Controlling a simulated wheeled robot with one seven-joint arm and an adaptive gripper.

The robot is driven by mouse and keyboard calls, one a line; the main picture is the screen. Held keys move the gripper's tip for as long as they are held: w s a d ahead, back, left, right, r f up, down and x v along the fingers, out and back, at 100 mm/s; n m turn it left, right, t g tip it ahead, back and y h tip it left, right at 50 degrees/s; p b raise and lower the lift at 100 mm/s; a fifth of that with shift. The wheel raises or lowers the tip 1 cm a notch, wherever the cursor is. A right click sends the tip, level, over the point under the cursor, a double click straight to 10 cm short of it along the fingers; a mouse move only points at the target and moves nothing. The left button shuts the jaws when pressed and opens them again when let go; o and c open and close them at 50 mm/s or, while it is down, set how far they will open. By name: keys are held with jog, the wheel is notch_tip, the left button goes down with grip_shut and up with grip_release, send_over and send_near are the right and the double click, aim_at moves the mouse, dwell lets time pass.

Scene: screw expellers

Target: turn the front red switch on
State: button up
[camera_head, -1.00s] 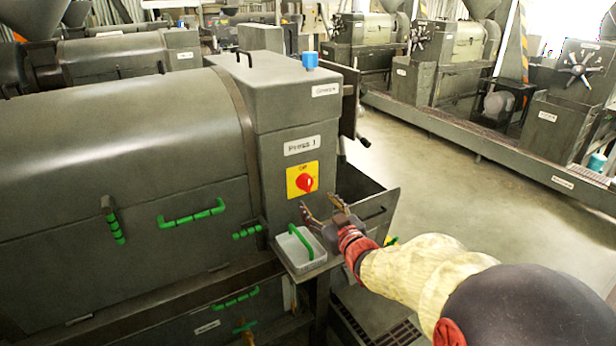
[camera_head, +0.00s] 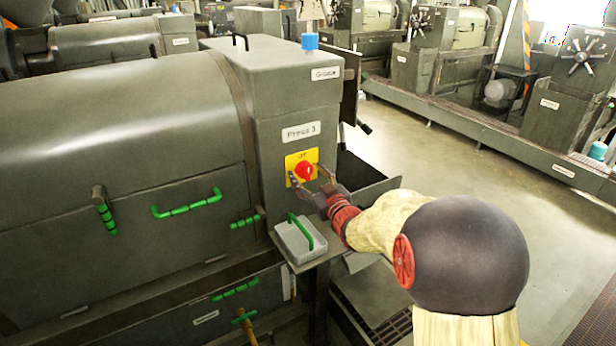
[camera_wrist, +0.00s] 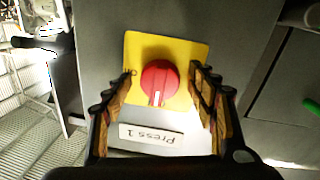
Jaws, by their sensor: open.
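The red rotary switch (camera_head: 304,171) sits on a yellow plate (camera_head: 291,160) on the front face of the grey press housing, below a "Press" label (camera_head: 301,132). In the wrist view the red switch (camera_wrist: 159,83) lies between the fingers, with its white mark toward the label. My gripper (camera_head: 311,179) is open in front of the plate, its fingers on either side of the switch. In the wrist view my gripper (camera_wrist: 162,88) has clear gaps between each finger and the knob. I cannot tell how far the fingertips are from the plate.
A small grey tray (camera_head: 290,243) with a green handle stands on a ledge below the switch. An open grey bin (camera_head: 362,183) is right of the housing. Green handles (camera_head: 187,204) stick out on the left. Open floor (camera_head: 440,165) lies to the right.

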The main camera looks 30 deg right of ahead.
jog(key=c, duration=0.4)
jog(key=c, duration=0.7)
jog(key=shift+c, duration=0.4)
jog(key=shift+m, duration=0.3)
jog(key=m+p, duration=0.2)
jog(key=m, duration=0.1)
jog(key=shift+a+r+m+p, duration=0.1)
jog(key=shift+r+m+p, duration=0.05)
jog(key=shift+m+p, duration=0.25)
jog(key=m+p, duration=0.3)
jog(key=m, duration=0.1)
jog(key=shift+g+y, duration=0.3)
jog(key=shift+g, duration=0.1)
jog(key=m+p, duration=0.4)
jog(key=m, duration=0.1)
jog(key=shift+r, duration=0.15)
jog(key=shift+m+y+p, duration=0.5)
jog(key=shift+m+p, duration=0.9)
jog(key=shift+m, duration=0.5)
